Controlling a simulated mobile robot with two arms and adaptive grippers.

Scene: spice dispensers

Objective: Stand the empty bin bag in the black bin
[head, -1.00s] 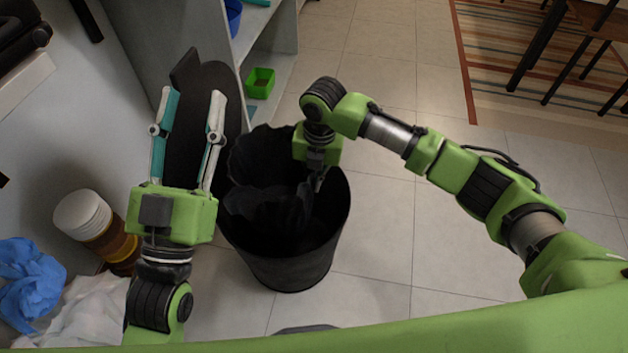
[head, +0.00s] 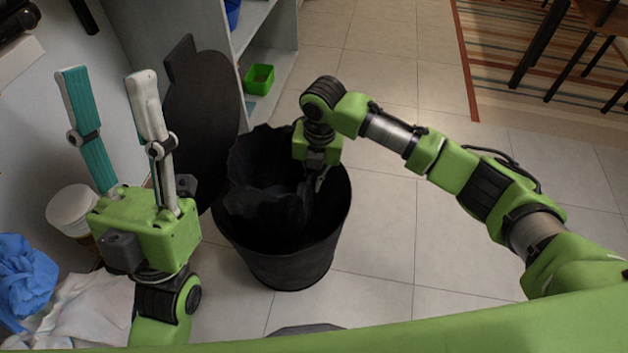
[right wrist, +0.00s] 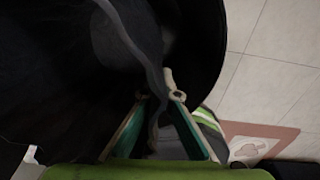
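The black bin (head: 285,268) stands upright on the tiled floor in the middle of the head view. The dark, thin bin bag (head: 258,165) is in its mouth, with a ragged edge rising above the rim at the far left. My right gripper (head: 318,184) points down inside the right part of the bin's mouth. In the right wrist view its fingers (right wrist: 156,104) close in on a fold of the bag (right wrist: 130,40); the exact contact is dark. My left gripper (head: 108,78) is open and empty, left of the bin, fingers pointing away.
A dark oval board (head: 198,125) leans behind the bin by a grey shelf (head: 262,45) holding a green box (head: 259,78). A white-lidded jar (head: 72,208), blue cloth (head: 25,275) and white cloth (head: 85,305) lie left. The floor right of the bin is clear.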

